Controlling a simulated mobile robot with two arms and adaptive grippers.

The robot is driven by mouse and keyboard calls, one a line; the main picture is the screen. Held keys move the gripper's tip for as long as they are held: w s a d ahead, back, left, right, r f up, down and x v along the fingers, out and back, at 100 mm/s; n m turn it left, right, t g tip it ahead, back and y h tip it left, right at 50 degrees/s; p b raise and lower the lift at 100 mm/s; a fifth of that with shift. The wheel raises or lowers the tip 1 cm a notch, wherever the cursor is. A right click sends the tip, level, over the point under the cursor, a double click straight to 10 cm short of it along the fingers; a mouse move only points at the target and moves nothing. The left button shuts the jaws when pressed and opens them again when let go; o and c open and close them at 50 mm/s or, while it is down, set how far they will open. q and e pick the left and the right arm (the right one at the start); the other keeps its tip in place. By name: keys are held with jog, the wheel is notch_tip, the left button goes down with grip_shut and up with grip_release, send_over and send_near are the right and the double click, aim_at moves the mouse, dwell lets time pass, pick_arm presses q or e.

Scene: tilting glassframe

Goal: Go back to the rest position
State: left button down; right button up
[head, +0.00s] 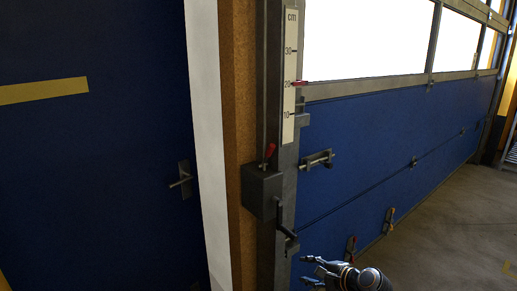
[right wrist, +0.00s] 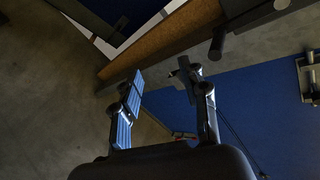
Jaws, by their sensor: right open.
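My right gripper (head: 306,270) shows at the bottom of the head view, in front of the lower blue panel. Its fingers point left and are spread apart. In the right wrist view the two fingers of my right gripper (right wrist: 161,76) stand apart with nothing between them. My left gripper is in neither view.
The tilting frame's blue panel (head: 390,125) carries a latch (head: 317,160) and red-handled clamps (head: 351,247) low down. A centimetre scale (head: 290,70) has a red pointer (head: 300,83) near 20. A blue door (head: 90,170) stands left. Open floor (head: 440,230) lies right.

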jog(key=s+d+f+n+g+h, duration=0.1)
jog(key=s+f+n, duration=0.2)
jog(key=s, duration=0.5)
jog(key=s+d+f+n+g+h, duration=0.15)
jog(key=s+f+n, duration=0.25)
jog(key=s, duration=0.4)
jog(key=s+f+n+g+h, duration=0.2)
jog(key=s+f+n, duration=0.1)
jog(key=s, duration=0.5)
jog(key=s+d+r+n+g+h, duration=0.1)
jog(key=s+r+n, duration=0.15)
jog(key=s, duration=0.65)
jog(key=s+d+r+n+h, duration=0.15)
jog(key=s+n, duration=0.25)
jog(key=s, duration=0.6)
notch_tip(320, 180, down, 27)
jog(key=g+b, duration=0.2)
jog(key=b, duration=0.1)
jog(key=s+d+f+b, duration=0.2)
jog(key=s+f+b, duration=0.1)
jog(key=s+f, duration=1.5)
notch_tip(320, 180, down, 3)
jog(key=shift+d+f+n+g+h, duration=0.15)
jog(key=shift+d+n+g+h, duration=0.2)
jog(key=shift+d+g, duration=0.1)
jog(key=shift+s, duration=0.1)
